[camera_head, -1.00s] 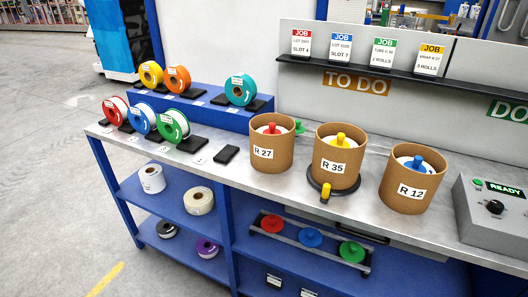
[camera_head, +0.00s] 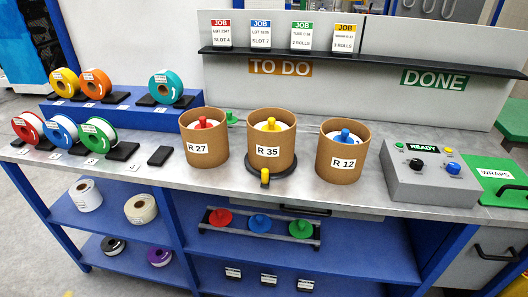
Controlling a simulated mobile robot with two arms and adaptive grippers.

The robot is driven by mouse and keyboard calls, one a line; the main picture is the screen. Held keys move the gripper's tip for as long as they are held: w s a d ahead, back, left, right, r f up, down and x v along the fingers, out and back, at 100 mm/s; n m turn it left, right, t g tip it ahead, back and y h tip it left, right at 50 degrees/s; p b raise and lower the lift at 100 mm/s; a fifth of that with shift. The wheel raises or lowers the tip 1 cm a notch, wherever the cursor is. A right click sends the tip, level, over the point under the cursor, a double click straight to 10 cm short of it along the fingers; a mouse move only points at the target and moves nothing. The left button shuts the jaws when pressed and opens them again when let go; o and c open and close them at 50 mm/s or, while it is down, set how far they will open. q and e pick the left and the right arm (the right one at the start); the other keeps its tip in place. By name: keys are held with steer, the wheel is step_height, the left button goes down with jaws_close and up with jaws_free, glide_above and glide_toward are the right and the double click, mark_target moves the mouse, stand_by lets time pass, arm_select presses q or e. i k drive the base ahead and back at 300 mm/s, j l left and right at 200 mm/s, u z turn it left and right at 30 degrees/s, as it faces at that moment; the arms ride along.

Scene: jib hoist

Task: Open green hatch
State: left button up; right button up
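A green panel labelled WRAPS (camera_head: 488,172) lies flat at the right end of the workbench, cut off by the right edge of the picture. It looks like the green hatch and appears closed. A black bar handle (camera_head: 509,187) sits on it near its front right. Neither of my grippers is in view.
A grey control box (camera_head: 430,185) with a READY display stands just left of the green panel. Three brown tubs, among them R 12 (camera_head: 341,160), stand along the bench (camera_head: 250,184). A second green surface (camera_head: 514,120) lies behind. Grey floor is open at left.

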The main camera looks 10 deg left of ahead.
mark_target(502, 174)
steer(key=z, duration=1.25)
